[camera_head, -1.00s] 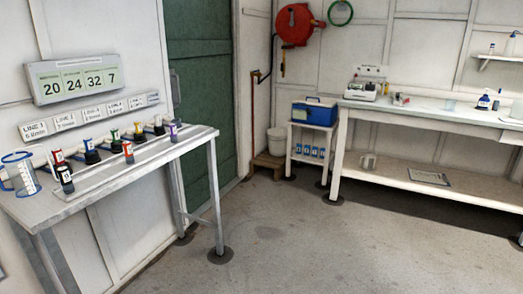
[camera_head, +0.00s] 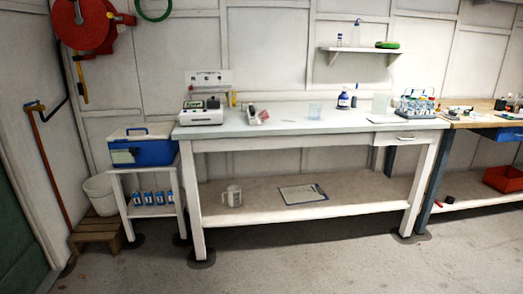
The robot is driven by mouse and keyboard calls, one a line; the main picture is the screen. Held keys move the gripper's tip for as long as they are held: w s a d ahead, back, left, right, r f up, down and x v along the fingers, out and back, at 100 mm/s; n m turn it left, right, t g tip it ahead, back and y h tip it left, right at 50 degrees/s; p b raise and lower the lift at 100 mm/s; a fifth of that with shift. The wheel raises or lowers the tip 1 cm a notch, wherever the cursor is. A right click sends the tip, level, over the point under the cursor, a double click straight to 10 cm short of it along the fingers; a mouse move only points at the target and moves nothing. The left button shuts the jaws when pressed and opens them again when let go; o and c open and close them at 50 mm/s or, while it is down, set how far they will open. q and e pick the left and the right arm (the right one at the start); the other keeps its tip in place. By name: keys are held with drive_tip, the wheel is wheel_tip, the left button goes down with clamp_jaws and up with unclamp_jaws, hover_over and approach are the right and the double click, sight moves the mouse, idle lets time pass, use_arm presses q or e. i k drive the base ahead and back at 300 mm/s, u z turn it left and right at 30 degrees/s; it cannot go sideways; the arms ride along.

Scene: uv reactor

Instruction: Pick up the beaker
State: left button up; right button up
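Neither of my grippers shows in the head view.
An instrument (camera_head: 203,110) stands at the bench's left end. A rack of bottles (camera_head: 416,104) is at the right. A blue cool box (camera_head: 142,147) sits on a small side stand. The floor (camera_head: 300,255) before the bench is clear.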

sight(315, 109)
drive_tip(key=z, duration=0.05)
drive_tip(key=i, duration=2.3)
drive_tip(key=z, duration=0.05)
